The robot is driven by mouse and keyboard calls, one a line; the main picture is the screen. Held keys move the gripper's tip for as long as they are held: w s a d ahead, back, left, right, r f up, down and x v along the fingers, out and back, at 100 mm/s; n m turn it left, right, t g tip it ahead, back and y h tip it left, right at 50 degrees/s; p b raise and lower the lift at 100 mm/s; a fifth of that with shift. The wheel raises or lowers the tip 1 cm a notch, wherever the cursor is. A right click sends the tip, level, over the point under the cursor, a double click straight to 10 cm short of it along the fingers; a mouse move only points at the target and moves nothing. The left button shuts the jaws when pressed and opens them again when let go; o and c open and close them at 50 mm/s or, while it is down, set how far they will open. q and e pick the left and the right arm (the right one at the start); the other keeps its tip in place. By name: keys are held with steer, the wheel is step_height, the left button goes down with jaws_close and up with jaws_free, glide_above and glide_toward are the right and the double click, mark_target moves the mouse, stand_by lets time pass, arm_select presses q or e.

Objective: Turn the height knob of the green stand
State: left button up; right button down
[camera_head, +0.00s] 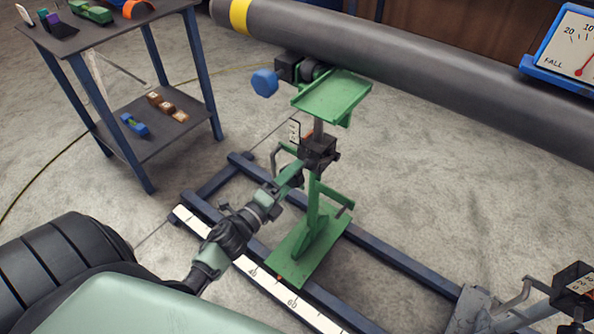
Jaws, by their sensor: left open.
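The green stand (312,205) stands upright on dark rails, with a flat green tray (333,97) at its top. A black clamp block (318,152) sits on its post below the tray. A blue faceted knob (264,82) sticks out to the left beside the top of the stand. My left gripper (294,173) is open, at the left side of the black block. Its fingers overlap the block's left side, so I cannot tell whether they touch a knob there. The height knob is not clearly visible. My right gripper is not in view.
A large grey pipe (400,60) with a yellow band crosses above and behind the stand. A white ruler strip (262,272) runs along the front rail. A shelf table (150,140) stands at the left, a grey support (485,312) at lower right, and a gauge (565,45) at upper right.

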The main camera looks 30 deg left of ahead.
arm_select(q)
steer(key=s, duration=0.4)
steer(key=shift+s+a, duration=0.1)
steer(key=shift+a, duration=0.05)
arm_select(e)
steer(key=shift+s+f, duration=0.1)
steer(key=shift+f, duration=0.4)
arm_select(q)
steer(key=w+n+p, duration=0.2)
steer(key=w+n, duration=0.7)
steer(key=n, duration=1.2)
steer(key=shift+d+r+n, duration=0.15)
steer(key=shift+d+n, duration=0.1)
steer(key=shift+n, duration=0.05)
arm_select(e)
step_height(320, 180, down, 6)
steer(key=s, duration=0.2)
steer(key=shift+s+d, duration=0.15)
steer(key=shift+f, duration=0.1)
